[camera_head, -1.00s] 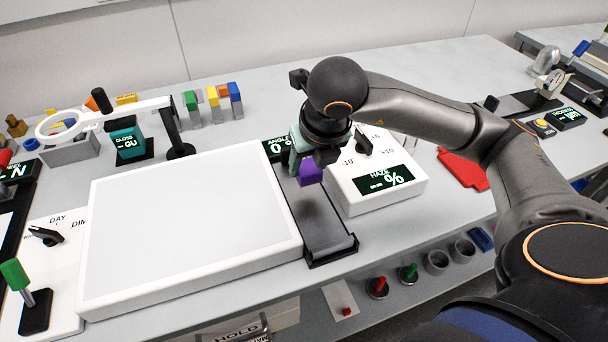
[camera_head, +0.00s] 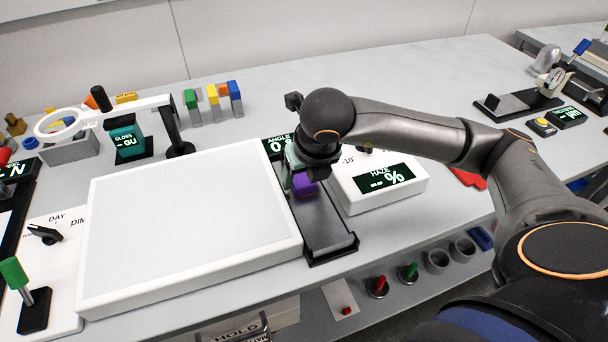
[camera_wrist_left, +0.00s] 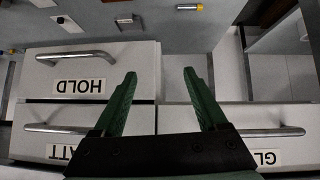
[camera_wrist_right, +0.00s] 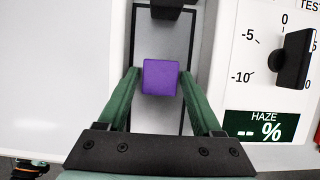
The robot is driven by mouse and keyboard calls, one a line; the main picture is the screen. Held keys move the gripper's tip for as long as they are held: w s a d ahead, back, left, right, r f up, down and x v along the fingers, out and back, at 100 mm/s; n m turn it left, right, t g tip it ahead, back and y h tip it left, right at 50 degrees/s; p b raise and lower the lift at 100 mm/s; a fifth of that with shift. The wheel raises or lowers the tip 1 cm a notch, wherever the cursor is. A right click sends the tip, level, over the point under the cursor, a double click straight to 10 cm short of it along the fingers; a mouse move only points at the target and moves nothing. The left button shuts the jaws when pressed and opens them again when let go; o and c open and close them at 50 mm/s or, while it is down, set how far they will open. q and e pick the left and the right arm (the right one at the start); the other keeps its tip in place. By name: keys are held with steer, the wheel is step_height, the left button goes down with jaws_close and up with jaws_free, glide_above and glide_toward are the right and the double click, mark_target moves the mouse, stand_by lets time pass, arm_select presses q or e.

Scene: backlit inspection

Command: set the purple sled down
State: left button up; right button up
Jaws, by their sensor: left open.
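The purple sled (camera_head: 305,186) is a small purple block over the dark track (camera_head: 326,228) that runs between the white light panel and the haze meter. My right gripper (camera_head: 303,177) points down at it. In the right wrist view the sled (camera_wrist_right: 161,77) sits between the two green fingertips, level and square to the track (camera_wrist_right: 160,117). The fingers are closed on its sides. Whether its underside touches the track is hidden. My left gripper (camera_wrist_left: 160,76) is open and empty, in front of the drawer fronts in the left wrist view.
The white light panel (camera_head: 190,220) lies left of the track. The haze meter (camera_head: 375,185) stands close on its right. The angle display (camera_head: 278,147) is at the track's far end. A red flat piece (camera_head: 468,178) lies farther right. The track's near part is clear.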

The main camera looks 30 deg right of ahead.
steer(key=shift+r+p, duration=0.4)
steer(key=p+v, duration=0.1)
steer(key=v, duration=1)
steer(key=shift+s+r, duration=0.25)
steer(key=shift+s, duration=0.05)
steer(key=shift+a+r, duration=0.1)
